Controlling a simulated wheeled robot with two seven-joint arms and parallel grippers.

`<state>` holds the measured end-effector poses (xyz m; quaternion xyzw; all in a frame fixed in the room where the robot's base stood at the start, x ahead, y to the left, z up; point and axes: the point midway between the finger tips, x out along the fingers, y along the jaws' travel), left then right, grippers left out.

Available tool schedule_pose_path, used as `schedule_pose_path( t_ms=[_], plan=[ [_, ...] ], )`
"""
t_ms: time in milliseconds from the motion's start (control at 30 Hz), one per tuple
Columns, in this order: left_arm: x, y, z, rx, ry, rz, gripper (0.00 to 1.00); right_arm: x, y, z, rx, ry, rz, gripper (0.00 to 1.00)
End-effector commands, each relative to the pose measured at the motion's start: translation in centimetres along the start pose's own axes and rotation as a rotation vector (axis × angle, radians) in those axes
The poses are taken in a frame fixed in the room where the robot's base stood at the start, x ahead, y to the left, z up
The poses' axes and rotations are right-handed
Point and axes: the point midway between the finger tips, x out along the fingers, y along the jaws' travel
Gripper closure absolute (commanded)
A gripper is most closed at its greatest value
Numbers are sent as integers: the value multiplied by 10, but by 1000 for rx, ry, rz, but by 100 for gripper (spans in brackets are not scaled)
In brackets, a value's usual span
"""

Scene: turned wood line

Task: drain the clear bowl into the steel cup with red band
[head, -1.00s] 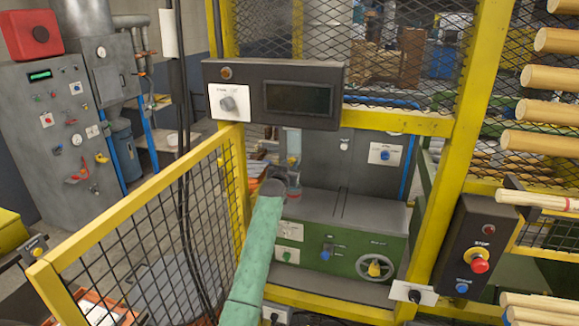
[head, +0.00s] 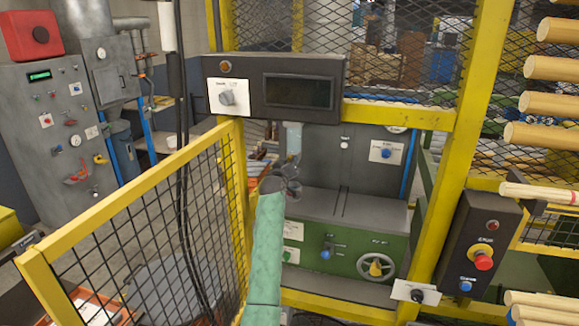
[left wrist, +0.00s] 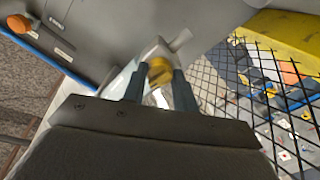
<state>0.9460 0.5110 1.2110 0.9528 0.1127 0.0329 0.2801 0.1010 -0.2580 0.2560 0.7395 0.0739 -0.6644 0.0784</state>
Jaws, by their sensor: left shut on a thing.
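The clear bowl (head: 293,140) looks like a pale, see-through cylinder hanging below the dark panel, in front of the grey machine. My left gripper (head: 291,186) is just below it, partly hidden by its own wrist. In the left wrist view my left gripper (left wrist: 161,88) has its two fingers closed around a small yellow knob-like part (left wrist: 160,68), beside a pale fitting. A pale, shiny piece shows between the fingers; I cannot tell what it is. The steel cup with red band cannot be made out in either view. My right gripper is not in view.
A yellow-framed mesh fence (head: 150,205) stands left of my arm. The dark display panel (head: 275,88) hangs above the bowl. A control box with a red button (head: 483,260) is at the right. The green machine front (head: 345,245) lies behind my forearm.

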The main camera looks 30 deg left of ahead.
Motion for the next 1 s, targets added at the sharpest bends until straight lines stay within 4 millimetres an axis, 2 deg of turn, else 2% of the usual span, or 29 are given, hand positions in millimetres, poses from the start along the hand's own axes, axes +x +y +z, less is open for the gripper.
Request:
schedule_pose_path(
  t_ms=[100,233,700,1000],
  plan=[
    [0,0,0,-111,2,0,94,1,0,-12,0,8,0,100],
    [0,1,0,-236,1,1,94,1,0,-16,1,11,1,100],
    [0,0,-1,-656,1,0,94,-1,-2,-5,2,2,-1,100],
    [0,0,0,-829,1,0,94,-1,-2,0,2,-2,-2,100]
  ],
)
